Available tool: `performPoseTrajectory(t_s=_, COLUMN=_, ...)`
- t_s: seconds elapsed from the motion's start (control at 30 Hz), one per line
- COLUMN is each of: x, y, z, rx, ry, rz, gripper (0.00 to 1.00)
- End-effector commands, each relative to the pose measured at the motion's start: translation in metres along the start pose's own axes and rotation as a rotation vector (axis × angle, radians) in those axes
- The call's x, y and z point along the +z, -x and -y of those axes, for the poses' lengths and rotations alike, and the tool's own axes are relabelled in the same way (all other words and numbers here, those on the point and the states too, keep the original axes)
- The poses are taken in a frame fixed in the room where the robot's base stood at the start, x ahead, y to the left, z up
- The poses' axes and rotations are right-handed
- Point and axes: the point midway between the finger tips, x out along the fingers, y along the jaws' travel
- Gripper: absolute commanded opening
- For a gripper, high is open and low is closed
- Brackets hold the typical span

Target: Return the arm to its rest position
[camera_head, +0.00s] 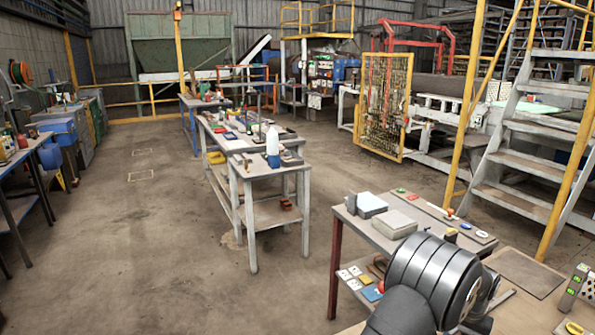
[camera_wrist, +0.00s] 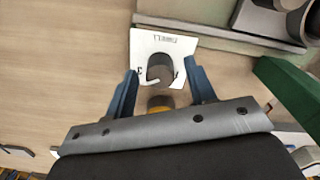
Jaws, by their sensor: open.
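My gripper (camera_wrist: 160,68) shows in the wrist view with its two blue fingers spread apart. It is open, and nothing is clamped in it. Beyond and between the fingertips lies a white card (camera_wrist: 145,45) with dark lettering, and a dark grey round piece (camera_wrist: 160,68) stands on it. A yellow-orange piece (camera_wrist: 160,102) shows just nearer, partly hidden by the gripper body. How far the fingers are above these things is hard to tell. In the head view my arm fills the lower right and the fingers cannot be made out.
In the wrist view a green block (camera_wrist: 290,95) is at right and a grey ledge (camera_wrist: 220,38) at top. In the head view a workbench (camera_head: 345,215) with boxes stands behind my arm, and a yellow-railed staircase (camera_head: 530,150) is at right. Open floor (camera_head: 150,240) lies left.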

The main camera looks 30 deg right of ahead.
Motion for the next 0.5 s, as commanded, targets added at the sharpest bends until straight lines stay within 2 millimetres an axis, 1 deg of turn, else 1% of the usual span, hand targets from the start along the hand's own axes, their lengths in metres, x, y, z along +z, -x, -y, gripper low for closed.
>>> performPoseTrajectory(t_s=0.2, x=0.0, y=0.0, z=-0.0001, rx=0.0, ry=0.077, rz=0.0, gripper=0.5)
performPoseTrajectory(t_s=0.5, x=0.0, y=0.0, z=-0.0001, rx=0.0, ry=0.09, rz=0.0, gripper=0.5)
